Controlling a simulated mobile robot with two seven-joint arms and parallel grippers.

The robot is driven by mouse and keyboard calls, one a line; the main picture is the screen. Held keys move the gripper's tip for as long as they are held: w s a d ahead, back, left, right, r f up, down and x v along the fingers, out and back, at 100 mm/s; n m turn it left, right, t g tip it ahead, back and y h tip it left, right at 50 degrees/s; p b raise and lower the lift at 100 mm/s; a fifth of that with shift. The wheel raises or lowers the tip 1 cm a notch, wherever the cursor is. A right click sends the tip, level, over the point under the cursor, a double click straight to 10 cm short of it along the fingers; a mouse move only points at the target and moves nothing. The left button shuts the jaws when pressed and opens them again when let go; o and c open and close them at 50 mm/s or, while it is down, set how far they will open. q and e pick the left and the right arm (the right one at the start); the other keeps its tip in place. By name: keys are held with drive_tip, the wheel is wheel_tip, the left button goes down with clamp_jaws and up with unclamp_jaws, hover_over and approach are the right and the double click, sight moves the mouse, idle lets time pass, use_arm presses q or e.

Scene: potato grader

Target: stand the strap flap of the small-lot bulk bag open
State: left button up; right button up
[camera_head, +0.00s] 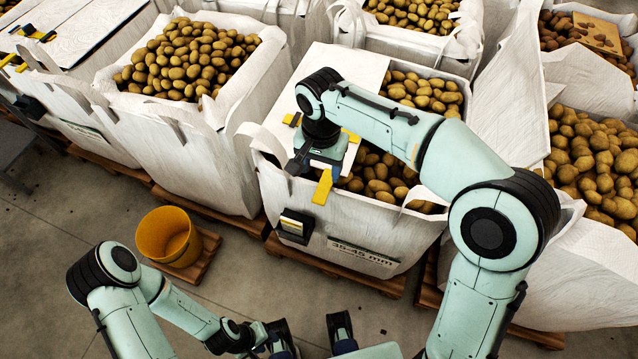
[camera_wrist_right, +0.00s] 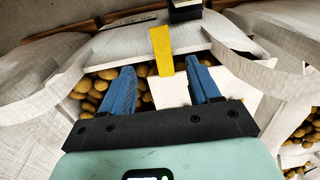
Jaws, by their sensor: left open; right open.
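The bulk bag (camera_head: 360,225) marked "35-45 mm" stands at the centre of the head view, full of potatoes. A flat white flap (camera_head: 343,68) lies over the left part of its opening; a white piece also shows in the right wrist view (camera_wrist_right: 172,90). A yellow strap tab (camera_head: 322,188) hangs over the front rim, and it shows in the right wrist view (camera_wrist_right: 161,48). My right gripper (camera_head: 313,168) is open above the flap's front, its blue fingers (camera_wrist_right: 161,68) either side of the tab's line, apart from it. My left gripper (camera_head: 308,325) is open and empty at the bottom.
Other potato-filled bags stand left (camera_head: 240,150), behind (camera_head: 400,45) and right (camera_head: 575,240). A white loop handle (camera_head: 262,140) rises at the central bag's left corner. A yellow bucket (camera_head: 168,237) stands on a small pallet. The floor ahead of the bags is mostly clear.

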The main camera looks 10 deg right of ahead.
sight(321, 196)
wheel_tip(321, 196, down, 11)
drive_tip(key=shift+r+b, duration=0.1)
drive_tip(key=shift+b, duration=0.7)
clamp_jaws()
drive_tip(key=shift+r, duration=0.1)
